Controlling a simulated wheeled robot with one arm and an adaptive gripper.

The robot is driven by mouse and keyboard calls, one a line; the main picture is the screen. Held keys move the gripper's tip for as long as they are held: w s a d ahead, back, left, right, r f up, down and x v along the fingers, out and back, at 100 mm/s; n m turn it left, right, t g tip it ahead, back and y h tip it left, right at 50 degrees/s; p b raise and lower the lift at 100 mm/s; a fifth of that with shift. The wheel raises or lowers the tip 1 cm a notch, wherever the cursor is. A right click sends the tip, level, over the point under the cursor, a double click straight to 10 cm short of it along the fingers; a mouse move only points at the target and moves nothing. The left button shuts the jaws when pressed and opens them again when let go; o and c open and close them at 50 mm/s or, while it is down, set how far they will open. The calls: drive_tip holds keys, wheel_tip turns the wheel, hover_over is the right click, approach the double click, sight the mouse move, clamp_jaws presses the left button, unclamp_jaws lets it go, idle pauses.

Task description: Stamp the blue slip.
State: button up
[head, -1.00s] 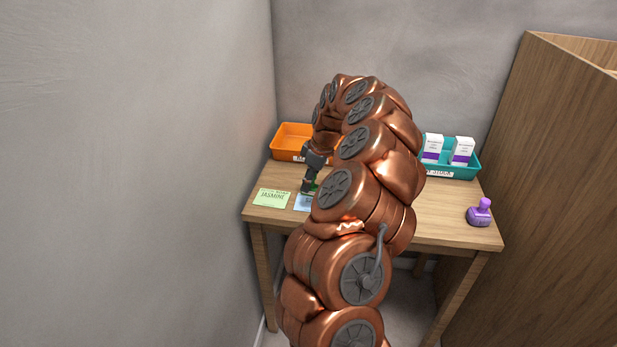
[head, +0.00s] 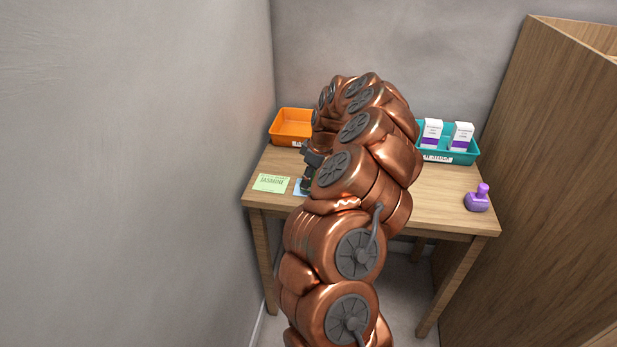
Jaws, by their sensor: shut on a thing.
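The blue slip (head: 298,188) lies on the wooden table, just right of the green slip; my arm hides most of it. My gripper (head: 307,182) is low over the blue slip, pointing down and partly hidden behind my arm. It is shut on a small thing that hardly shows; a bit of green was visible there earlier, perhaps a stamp. I cannot tell whether that thing touches the slip. A purple stamp (head: 477,198) stands upright at the table's right side, away from my gripper.
A green slip (head: 272,183) lies at the table's left edge. An orange tray (head: 290,125) is at the back left. A teal tray (head: 464,158) with white-and-purple boxes (head: 432,134) is at the back right. Walls bound the left and back, a wooden partition (head: 545,180) the right.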

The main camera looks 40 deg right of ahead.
drive_tip(key=shift+f+b, duration=0.4)
drive_tip(key=shift+f, duration=0.15)
idle(0.9)
drive_tip(key=shift+r, duration=0.15)
idle(0.4)
drive_tip(key=shift+r, duration=3.4)
